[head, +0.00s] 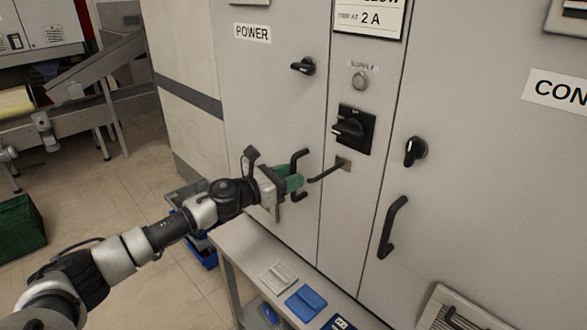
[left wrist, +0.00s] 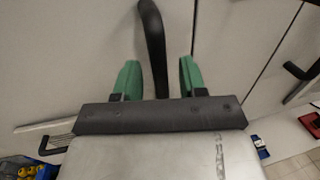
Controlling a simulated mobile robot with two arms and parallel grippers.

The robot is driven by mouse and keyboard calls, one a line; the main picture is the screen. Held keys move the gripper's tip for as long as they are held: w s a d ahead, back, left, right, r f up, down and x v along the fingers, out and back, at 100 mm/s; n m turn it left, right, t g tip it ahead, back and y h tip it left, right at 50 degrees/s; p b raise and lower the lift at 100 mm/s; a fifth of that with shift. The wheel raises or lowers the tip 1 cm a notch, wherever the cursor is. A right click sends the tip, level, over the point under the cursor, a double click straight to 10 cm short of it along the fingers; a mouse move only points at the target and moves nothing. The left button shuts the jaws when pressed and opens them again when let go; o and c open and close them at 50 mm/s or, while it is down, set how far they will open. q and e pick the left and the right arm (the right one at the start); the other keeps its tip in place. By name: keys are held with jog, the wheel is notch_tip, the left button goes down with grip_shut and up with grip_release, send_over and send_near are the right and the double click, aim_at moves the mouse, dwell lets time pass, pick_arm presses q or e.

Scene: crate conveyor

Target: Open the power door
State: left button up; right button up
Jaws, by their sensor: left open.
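The power door (head: 265,80) is a light grey cabinet panel with a POWER label (head: 252,33). It looks closed in the head view. It has a black turn latch (head: 303,66) near its upper right and a black bar handle (head: 300,156) lower down. My left gripper (head: 293,184) is at this handle, its green fingers partly covering it. In the left wrist view the open green fingers (left wrist: 158,78) stand on either side of the black handle (left wrist: 152,30), with gaps visible on both sides. My right gripper is not in view.
A black rotary switch (head: 354,130) and a lever (head: 328,170) are on the narrow middle panel, close right of my gripper. The CON-labelled door has its own latch (head: 415,151) and handle (head: 392,227). A bench (head: 240,243) with small cards stands below.

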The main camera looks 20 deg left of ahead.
pick_arm(q)
jog(key=shift+w+d, duration=0.3)
jog(key=shift+w, duration=0.2)
grip_shut()
